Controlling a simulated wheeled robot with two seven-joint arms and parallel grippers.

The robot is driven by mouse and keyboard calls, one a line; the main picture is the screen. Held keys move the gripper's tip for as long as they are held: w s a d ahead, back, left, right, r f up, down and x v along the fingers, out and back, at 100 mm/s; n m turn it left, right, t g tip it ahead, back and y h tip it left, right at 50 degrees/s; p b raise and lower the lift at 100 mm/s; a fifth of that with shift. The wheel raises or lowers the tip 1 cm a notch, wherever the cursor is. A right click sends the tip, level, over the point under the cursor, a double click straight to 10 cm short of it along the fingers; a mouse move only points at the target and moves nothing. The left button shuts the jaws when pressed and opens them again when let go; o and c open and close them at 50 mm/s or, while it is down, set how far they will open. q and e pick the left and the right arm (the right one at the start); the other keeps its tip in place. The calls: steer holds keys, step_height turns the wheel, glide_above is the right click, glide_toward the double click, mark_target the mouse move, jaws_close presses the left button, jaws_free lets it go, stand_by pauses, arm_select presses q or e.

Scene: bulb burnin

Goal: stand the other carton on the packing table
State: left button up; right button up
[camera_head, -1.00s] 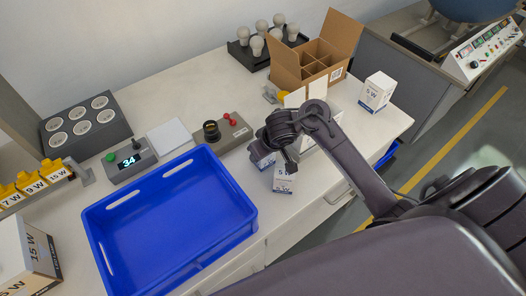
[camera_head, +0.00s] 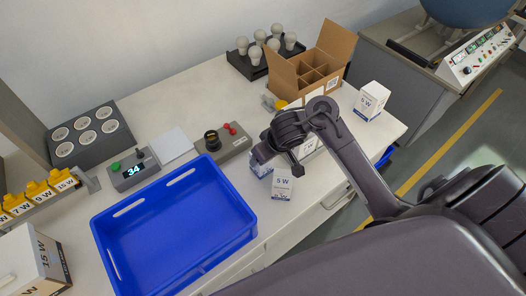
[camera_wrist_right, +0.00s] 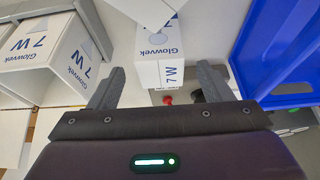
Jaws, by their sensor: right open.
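My right gripper (camera_head: 278,162) hangs open over the front part of the table, beside small white and blue cartons. In the right wrist view, a Glowvek 7 W carton (camera_wrist_right: 160,72) lies ahead between the open fingers (camera_wrist_right: 160,80), with clear gaps on both sides. Another 7 W carton (camera_wrist_right: 45,48) is at the left there. A further white carton (camera_head: 371,101) stands upright at the table's right end. My left gripper is not in view.
A blue tray (camera_head: 108,262) lies left of the cartons. A brown divided box (camera_head: 340,42) stands open behind my right arm. A bulb rack (camera_head: 240,68), a tester (camera_head: 225,145), a display unit (camera_head: 133,170) and a 15 W box (camera_head: 32,262) also stand there.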

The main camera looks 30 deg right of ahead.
arm_select(q)
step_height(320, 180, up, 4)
steer(key=p, duration=0.3)
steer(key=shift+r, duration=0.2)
arm_select(e)
steer(key=v, duration=0.5)
steer(key=shift+r, duration=0.1)
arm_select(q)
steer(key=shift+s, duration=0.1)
